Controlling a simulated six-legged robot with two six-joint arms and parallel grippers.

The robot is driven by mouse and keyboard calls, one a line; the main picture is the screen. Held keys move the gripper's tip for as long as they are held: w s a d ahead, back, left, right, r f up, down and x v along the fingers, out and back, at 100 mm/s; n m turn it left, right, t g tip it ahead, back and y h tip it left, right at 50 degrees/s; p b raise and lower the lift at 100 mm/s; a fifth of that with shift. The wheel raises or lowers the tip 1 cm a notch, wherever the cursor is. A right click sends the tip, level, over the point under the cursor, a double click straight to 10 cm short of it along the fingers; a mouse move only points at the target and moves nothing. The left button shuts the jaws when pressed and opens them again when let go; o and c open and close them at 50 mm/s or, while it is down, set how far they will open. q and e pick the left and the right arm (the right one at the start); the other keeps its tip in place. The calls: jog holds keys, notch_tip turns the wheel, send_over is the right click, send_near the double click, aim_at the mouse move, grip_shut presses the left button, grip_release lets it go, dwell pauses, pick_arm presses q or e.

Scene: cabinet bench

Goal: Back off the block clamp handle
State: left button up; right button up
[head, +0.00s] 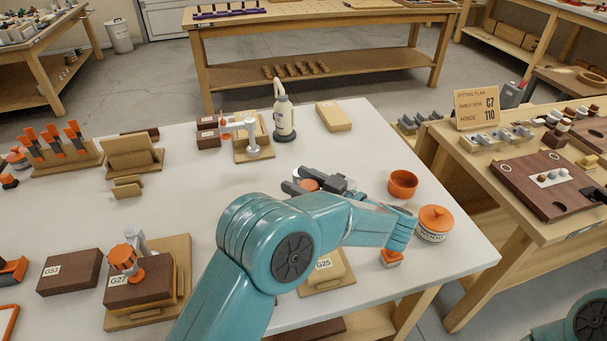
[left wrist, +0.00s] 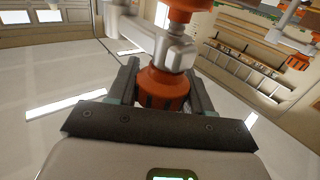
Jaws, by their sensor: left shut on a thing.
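My left gripper (head: 320,183) reaches over the white bench and is shut on an orange clamp handle (head: 309,184). In the left wrist view, the ribbed orange handle (left wrist: 160,88) sits between the two dark fingers of the left gripper (left wrist: 160,92). A grey metal clamp arm (left wrist: 178,50) and another orange part stand beyond it. My teal arm hides most of this clamp in the head view. A tan block labelled G25 (head: 328,266) shows below my arm. My right gripper is not in view.
An orange bowl (head: 402,183) and a lidded orange-and-white jar (head: 434,223) stand right of my gripper. A clamp with an orange knob (head: 124,257) stands on the G27 block (head: 135,290) at the left. A white bottle (head: 284,120) stands behind. The bench centre-left is clear.

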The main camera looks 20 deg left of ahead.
pick_arm(q)
jog(key=shift+a+r+n+g+p, duration=0.1)
jog(key=shift+r+n+g+p, duration=0.2)
jog(key=shift+n+g, duration=0.45)
jog(key=shift+g+y, duration=0.3)
jog(key=shift+g, duration=0.15)
jog(key=o, duration=1)
jog(key=shift+s+f, duration=0.1)
jog(key=shift+f, duration=0.1)
